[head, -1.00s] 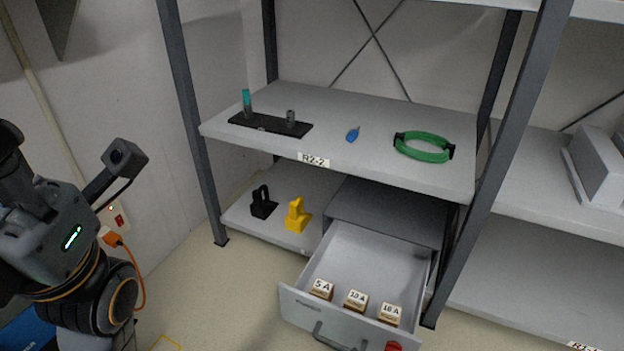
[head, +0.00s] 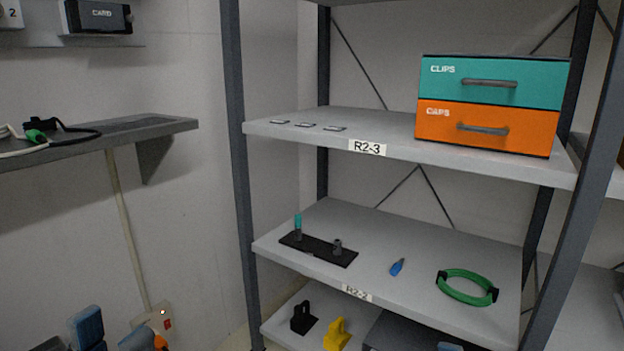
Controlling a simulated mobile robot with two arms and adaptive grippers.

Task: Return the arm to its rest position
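My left gripper (head: 112,332) shows at the bottom left edge, low in front of the wall. Its two blue-padded fingers stand apart with a gap between them, and I see nothing held there. The rest of that arm is mostly cut off by the frame. A small blue-grey tip shows at the bottom edge, in front of the grey drawer cabinet (head: 395,330); it may be part of my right gripper, but too little shows to tell.
A rack stands ahead. Shelf R2-3 (head: 390,145) holds a teal drawer (head: 540,82) and an orange drawer (head: 535,128). Shelf R2-2 (head: 420,300) holds a black fixture (head: 318,248), a blue item (head: 397,267) and a green ring (head: 465,293). A wall shelf (head: 110,135) is above my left gripper.

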